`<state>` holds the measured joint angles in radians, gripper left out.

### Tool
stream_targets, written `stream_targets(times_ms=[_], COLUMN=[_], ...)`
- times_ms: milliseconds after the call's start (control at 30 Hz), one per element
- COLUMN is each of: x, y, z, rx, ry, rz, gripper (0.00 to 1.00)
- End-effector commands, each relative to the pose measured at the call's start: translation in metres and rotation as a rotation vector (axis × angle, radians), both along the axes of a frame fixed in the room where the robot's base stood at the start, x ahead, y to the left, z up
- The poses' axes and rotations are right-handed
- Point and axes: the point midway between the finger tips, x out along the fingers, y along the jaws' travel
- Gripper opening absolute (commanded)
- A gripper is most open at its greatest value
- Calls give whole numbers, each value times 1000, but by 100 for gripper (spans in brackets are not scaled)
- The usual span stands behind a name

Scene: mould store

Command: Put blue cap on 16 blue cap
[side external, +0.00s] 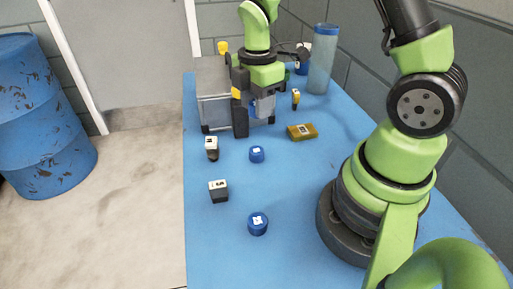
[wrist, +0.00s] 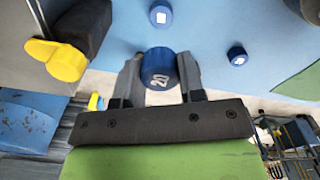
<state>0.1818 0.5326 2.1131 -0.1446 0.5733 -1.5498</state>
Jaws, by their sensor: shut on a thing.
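My gripper (wrist: 160,80) is shut on a blue cap marked 20 (wrist: 161,66), which sits between the two grey fingers in the wrist view. In the side view my gripper (side external: 255,112) is above the table's far part, close to the grey bin; the held cap cannot be made out there. Two other blue caps with white labels stand on the table, one in the middle (side external: 257,154) and one nearer the front (side external: 257,224). Their numbers are too small to read, so I cannot tell which is 16. The wrist view also shows blue caps with white labels, one large (wrist: 160,15) and one small (wrist: 237,56).
A grey bin (side external: 213,112) stands at the far left of the blue table (side external: 225,255). Two dark blocks with white labels (side external: 211,147) (side external: 219,190) stand along the left edge. The table's front is mostly clear.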

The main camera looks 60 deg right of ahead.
Motion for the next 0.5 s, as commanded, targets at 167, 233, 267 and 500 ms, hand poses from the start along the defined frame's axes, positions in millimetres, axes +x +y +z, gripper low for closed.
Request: stream_targets(times_ms=[167,233,267,500], x=[-1,-1,-1,-1], y=[4,3,3,3], z=[-31,-43,-47,-73], rx=[2,1,1,1], ry=[10,8,7,7], rz=[20,20,19,17], gripper=[14,14,14,14])
